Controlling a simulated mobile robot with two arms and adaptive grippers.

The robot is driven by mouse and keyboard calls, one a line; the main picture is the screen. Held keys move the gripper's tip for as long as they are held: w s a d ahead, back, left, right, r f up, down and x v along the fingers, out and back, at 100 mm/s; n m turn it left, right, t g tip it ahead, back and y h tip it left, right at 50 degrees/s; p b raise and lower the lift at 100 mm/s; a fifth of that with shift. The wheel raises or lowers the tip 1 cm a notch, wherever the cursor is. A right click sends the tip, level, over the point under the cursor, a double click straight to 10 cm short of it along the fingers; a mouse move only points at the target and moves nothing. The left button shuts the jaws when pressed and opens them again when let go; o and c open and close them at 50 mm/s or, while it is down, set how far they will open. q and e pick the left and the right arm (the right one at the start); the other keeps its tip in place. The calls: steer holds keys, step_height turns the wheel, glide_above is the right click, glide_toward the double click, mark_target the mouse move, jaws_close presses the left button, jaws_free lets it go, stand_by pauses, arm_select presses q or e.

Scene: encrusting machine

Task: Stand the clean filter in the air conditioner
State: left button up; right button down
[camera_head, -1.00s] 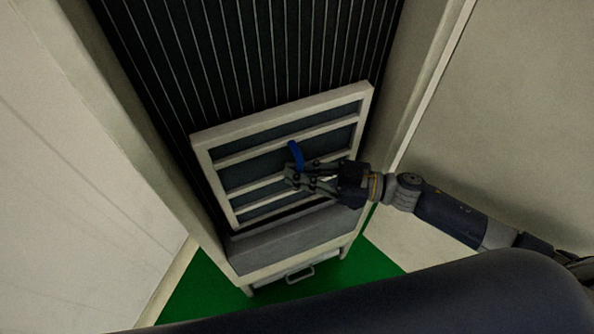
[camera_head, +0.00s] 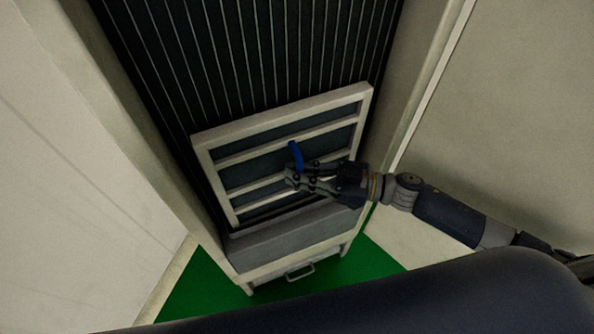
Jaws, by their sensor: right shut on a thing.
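The filter (camera_head: 290,112) is a pale frame with crossbars and dark grey panels. It stands tilted in the open front of the air conditioner (camera_head: 245,272), just above the grey ledge, with dark vertical fins behind it. A blue handle (camera_head: 296,154) sticks out from the middle of the filter. My right gripper (camera_head: 292,174) is shut on the blue handle and hides its lower part. Whether the filter's bottom edge touches the ledge I cannot tell. My left gripper is not in view.
Pale side walls of the unit (camera_head: 128,130) flank the opening on both sides. A drawer with a small handle (camera_head: 300,271) sits low at the front. The floor (camera_head: 205,292) is green. My own dark body covers the bottom of the view.

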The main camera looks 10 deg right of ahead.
steer(key=shift+f+b, duration=0.4)
steer(key=shift+f, duration=0.7)
stand_by(0.6)
steer(key=c, duration=1.5)
jaws_free()
steer(key=shift+c, duration=0.2)
steer(key=shift+f, duration=0.15)
steer(key=shift+d, duration=0.1)
